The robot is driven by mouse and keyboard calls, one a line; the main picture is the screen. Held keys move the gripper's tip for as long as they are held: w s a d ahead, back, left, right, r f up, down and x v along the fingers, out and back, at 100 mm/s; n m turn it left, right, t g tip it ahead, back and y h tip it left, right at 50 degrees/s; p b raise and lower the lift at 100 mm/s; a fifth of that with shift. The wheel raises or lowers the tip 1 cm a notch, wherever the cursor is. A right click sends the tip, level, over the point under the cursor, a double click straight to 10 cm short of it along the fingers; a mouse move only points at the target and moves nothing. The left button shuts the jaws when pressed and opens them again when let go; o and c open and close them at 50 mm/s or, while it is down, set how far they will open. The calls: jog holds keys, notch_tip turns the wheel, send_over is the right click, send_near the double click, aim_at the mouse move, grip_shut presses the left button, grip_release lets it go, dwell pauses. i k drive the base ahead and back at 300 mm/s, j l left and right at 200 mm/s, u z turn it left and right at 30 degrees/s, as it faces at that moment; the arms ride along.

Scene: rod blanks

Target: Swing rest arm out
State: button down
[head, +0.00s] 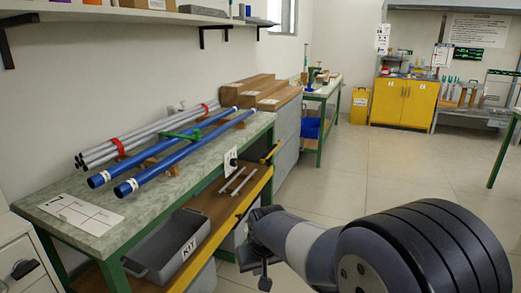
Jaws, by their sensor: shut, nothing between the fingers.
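My gripper (254,254) is dark grey and shut, with nothing visible in it. It hangs in front of the green-framed bench (75,215), to the right of the lower shelf, apart from the bench top. A short yellow piece with dark ends (270,154) sits at the bench's front edge near its far right end; it may be the rest arm, but I cannot tell for sure. It looks close against the bench. My gripper is nearer to me and lower in the picture than this piece.
Two blue tubes (165,163) and a bundle of grey rods (140,138) lie on the bench, with a green piece (180,134) between them. A grey bin (165,250) stands below. The yellow-edged shelf (212,205) holds thin bars. Floor to the right is clear.

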aim_at(264, 158)
jog(key=i+l+z, duration=0.3)
jog(key=i, duration=0.55)
jog(key=i+l+z, duration=0.1)
jog(key=i+z, duration=0.2)
jog(key=i, duration=0.5)
jog(key=i+l+u, duration=0.1)
jog(key=i+u, duration=0.35)
jog(key=i+l+u, duration=0.25)
jog(key=i+u, duration=0.2)
jog(key=i+l+u, duration=0.65)
jog(key=l+u, duration=0.2)
jog(key=i+l+u, duration=0.2)
jog(key=l+u, duration=0.25)
jog(key=l, duration=0.25)
